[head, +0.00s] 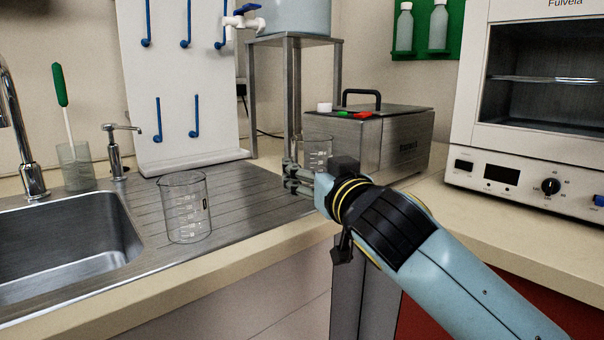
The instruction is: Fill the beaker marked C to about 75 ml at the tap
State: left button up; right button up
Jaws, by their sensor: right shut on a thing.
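My right gripper (298,177) is shut on a clear glass beaker (318,152) with white graduations, and its fingers and wrist hide the lower part. I see no liquid in the visible part. A second clear beaker (186,208) stands upright on the ribbed drainboard, apart from the gripper, and looks empty. I cannot read a letter C on either. A white tap with a blue handle (243,18) sticks out from a pale blue container (295,18) on a metal stand, above and left of the held beaker. My left gripper is not in view.
A sink (60,245) with a chrome faucet (18,130) lies at left, near a soap pump (117,150) and a cup with a green-handled brush (74,165). A metal box (395,140) stands behind my gripper, an oven (530,185) at right. The drainboard (240,205) is mostly clear.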

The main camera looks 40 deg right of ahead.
aim_at(319, 155)
jog(key=s+r, duration=0.1)
jog(key=s, duration=0.1)
jog(key=s+a+r, duration=0.1)
jog(key=s, duration=0.1)
jog(key=s+r, duration=0.1)
jog(key=s, duration=0.1)
jog(key=shift+s+a+r+p, duration=0.1)
jog(key=shift+a+r+p, duration=0.05)
jog(key=shift+a+p, duration=0.2)
